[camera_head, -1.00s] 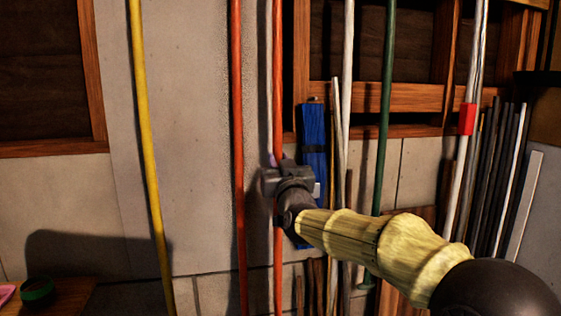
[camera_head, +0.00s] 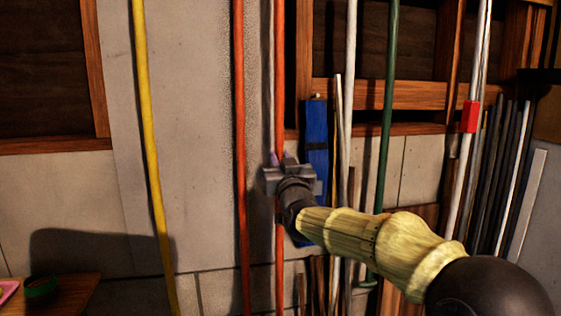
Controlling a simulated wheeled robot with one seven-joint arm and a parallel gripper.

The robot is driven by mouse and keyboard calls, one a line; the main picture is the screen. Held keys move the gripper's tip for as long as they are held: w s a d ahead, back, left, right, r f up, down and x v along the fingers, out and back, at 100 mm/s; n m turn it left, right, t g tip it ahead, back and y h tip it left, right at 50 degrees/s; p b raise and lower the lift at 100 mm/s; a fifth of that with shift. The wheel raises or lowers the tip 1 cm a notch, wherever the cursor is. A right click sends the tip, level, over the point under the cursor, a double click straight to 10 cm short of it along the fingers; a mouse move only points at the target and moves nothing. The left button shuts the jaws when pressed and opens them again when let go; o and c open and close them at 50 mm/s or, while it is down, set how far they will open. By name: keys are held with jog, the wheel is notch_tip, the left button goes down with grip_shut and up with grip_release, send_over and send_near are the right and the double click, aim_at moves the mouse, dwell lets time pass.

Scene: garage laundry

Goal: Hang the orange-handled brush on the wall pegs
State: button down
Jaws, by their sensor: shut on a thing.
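Two long orange handles stand upright against the grey wall. The right orange handle (camera_head: 279,85) runs behind my gripper (camera_head: 276,166) and shows again below it. My gripper is shut on this handle at mid-height, with a small purple bit beside the jaws. The jaws partly hide the grip. The left orange handle (camera_head: 240,130) stands apart, a short way to the left. Both handles run out of the picture at top and bottom, so no brush head shows. I cannot make out the wall pegs.
A yellow pole (camera_head: 148,130) stands to the left. A blue folded item (camera_head: 316,130), a green pole (camera_head: 387,110), and white and dark poles crowd the right side. A wooden table (camera_head: 75,292) with a green roll (camera_head: 41,287) is at lower left. Bare wall lies between the yellow and orange poles.

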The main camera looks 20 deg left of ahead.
jog(key=shift+f+b, duration=0.55)
jog(key=shift+b, duration=0.15)
jog(key=c, duration=1.2)
grip_release()
jog(key=b+v, duration=0.8)
jog(key=v, duration=0.9)
jog(key=shift+s+b, duration=0.3)
jog(key=shift+w+d, duration=0.1)
